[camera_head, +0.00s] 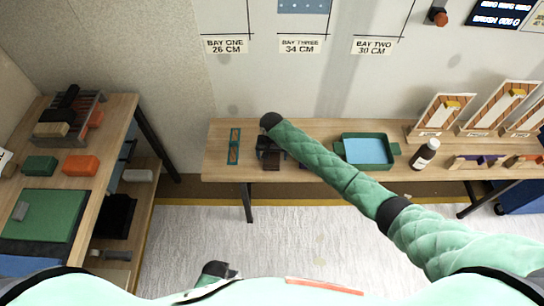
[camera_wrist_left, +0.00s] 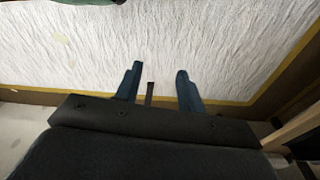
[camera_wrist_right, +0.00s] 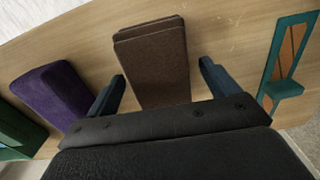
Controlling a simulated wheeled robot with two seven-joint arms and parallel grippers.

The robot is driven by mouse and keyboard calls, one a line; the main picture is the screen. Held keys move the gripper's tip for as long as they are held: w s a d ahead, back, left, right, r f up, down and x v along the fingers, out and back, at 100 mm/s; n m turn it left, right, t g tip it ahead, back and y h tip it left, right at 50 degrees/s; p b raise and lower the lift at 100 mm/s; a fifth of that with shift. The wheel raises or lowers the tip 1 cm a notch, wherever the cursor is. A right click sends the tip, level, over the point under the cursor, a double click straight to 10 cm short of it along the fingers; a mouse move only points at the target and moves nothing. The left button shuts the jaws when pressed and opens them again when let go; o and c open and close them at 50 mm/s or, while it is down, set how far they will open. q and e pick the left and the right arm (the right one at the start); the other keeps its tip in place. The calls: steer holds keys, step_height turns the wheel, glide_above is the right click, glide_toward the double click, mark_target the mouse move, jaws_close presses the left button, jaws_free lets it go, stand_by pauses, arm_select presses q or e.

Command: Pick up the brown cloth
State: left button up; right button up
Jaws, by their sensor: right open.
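The brown cloth (camera_wrist_right: 155,55), a folded block-like bundle, lies on the wooden table in the right wrist view. My right gripper (camera_wrist_right: 161,72) is open, with one finger on each side of the cloth's near part; contact cannot be told. In the head view, the brown cloth (camera_head: 271,163) shows at the front of the table's left part, partly hidden by my right gripper (camera_head: 269,148) above it. My left gripper (camera_wrist_left: 158,75) is open over the pale floor in the left wrist view, with a thin dark strip seen between its fingers.
A purple bundle (camera_wrist_right: 55,92) lies left of the cloth, and a teal-and-orange frame (camera_wrist_right: 288,60) lies right in the right wrist view. A teal tray (camera_head: 367,151) and a white bottle (camera_head: 425,154) stand farther right on the table. A side table (camera_head: 104,131) stands left.

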mark_target(274, 155)
steer(key=c, duration=1.1)
arm_select(q)
steer(key=shift+s, duration=0.1)
arm_select(e)
steer(key=shift+o, duration=0.2)
steer(key=shift+r, duration=0.1)
